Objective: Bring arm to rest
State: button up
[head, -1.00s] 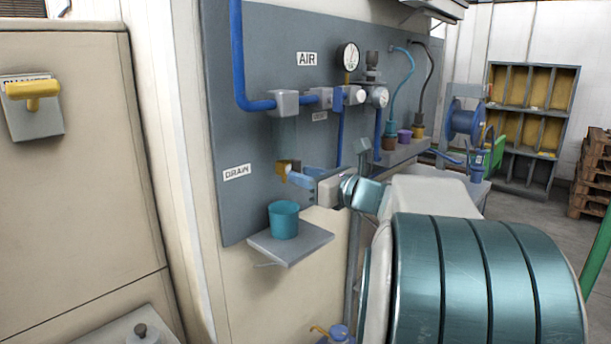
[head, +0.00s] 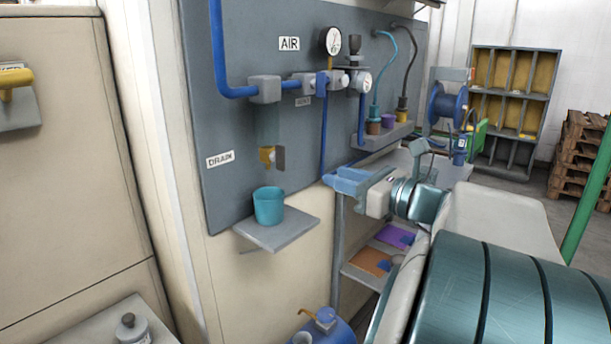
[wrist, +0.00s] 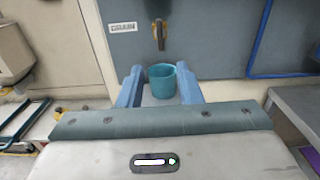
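My gripper (head: 338,181) is in front of the wall panel, to the right of the drain valve and the cup, with nothing in contact with its fingers that I can see. In the wrist view my gripper (wrist: 161,88) shows two blue fingers spread apart, and the gap between them is empty. The teal cup (head: 269,206) stands upright on a small grey shelf (head: 290,232); it also shows in the wrist view (wrist: 162,80), beyond the fingers. The drain valve (head: 268,156) hangs above the cup.
The grey panel (head: 225,110) carries blue pipes and gauges (head: 331,41). A bench with a lower shelf (head: 352,277) stands behind my arm. A blue canister (head: 327,328) is low in front. A pigeonhole rack (head: 510,95) and pallets (head: 580,150) stand at the back right.

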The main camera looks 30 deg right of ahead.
jog(key=shift+a, duration=0.1)
jog(key=s+a+f+n+g+p, duration=0.1)
jog(key=a+f+n+g+p, duration=0.1)
jog(key=a+n+g+p, duration=0.3)
jog(key=s+a+f+n+g+y, duration=0.1)
jog(key=a+f+n+g, duration=0.1)
jog(key=a+n, duration=0.35)
jog(key=s+a+f+n+g+p, duration=0.1)
jog(key=a+f+n+g+p, duration=0.15)
jog(key=a, duration=0.45)
jog(key=s+a+n+g+h+p, duration=0.1)
jog(key=s+n+g+h+p, duration=0.1)
jog(key=n, duration=0.7)
jog(key=s+a+f+n+g+h+p, duration=0.1)
jog(key=s+a+n+g+h+p, duration=0.1)
jog(key=s+n+h+p, duration=0.3)
jog(key=n+p, duration=0.1)
jog(key=n, duration=0.3)
jog(key=shift+s+a+n+g, duration=0.15)
jog(key=shift+s+n+g, duration=0.15)
jog(key=shift+s+g, duration=0.05)
